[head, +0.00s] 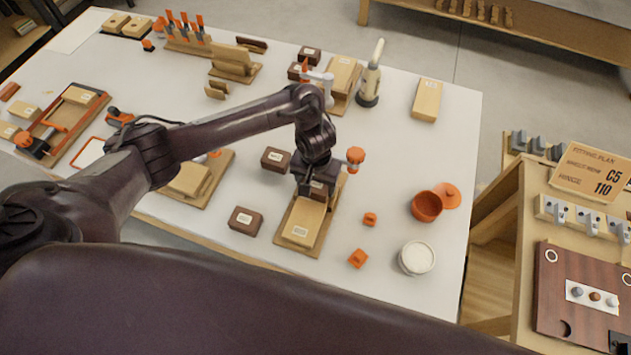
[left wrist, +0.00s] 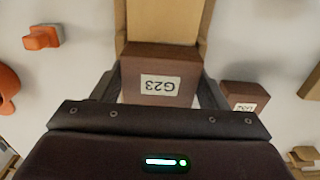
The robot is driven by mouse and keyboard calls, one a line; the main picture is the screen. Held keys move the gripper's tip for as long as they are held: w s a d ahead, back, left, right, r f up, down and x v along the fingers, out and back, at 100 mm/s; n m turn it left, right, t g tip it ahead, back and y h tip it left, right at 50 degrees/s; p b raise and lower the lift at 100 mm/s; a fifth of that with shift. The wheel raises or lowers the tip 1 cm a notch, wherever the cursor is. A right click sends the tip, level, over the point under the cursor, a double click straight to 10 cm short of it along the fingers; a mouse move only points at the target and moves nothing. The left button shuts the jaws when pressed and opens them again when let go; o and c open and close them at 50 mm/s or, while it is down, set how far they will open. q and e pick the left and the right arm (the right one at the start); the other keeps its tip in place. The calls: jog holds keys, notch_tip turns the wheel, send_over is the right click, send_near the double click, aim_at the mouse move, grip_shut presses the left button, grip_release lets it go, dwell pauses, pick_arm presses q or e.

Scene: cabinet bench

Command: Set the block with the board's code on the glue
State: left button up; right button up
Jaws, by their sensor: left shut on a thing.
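My left gripper (head: 314,185) is shut on a dark brown block (head: 319,190). In the left wrist view the held block (left wrist: 160,63) sits between the two fingers, and its white label reads G23, upside down. It is over a pale wooden board (head: 304,218) in a wooden jig; I cannot tell whether it touches the board. The board's label (head: 299,232) is too small to read in the head view. The board also shows in the left wrist view (left wrist: 165,20). No glue can be made out; the gripper and block hide part of the board. My right gripper is not in view.
Loose dark blocks (head: 275,159) and (head: 245,220) lie left of the jig. An orange cup (head: 426,206), a white-filled pot (head: 417,257) and small orange pieces (head: 358,258) stand to the right. A fitting plan sign (head: 592,172) stands on the side bench.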

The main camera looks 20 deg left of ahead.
pick_arm(q)
jog(key=shift+f, duration=0.3)
dwell(0.5)
jog(key=shift+f+p, duration=0.2)
jog(key=shift+p, duration=0.8)
dwell(0.7)
dwell(0.4)
jog(key=o, duration=1.1)
jog(key=shift+o, duration=0.2)
jog(key=shift+o, duration=0.6)
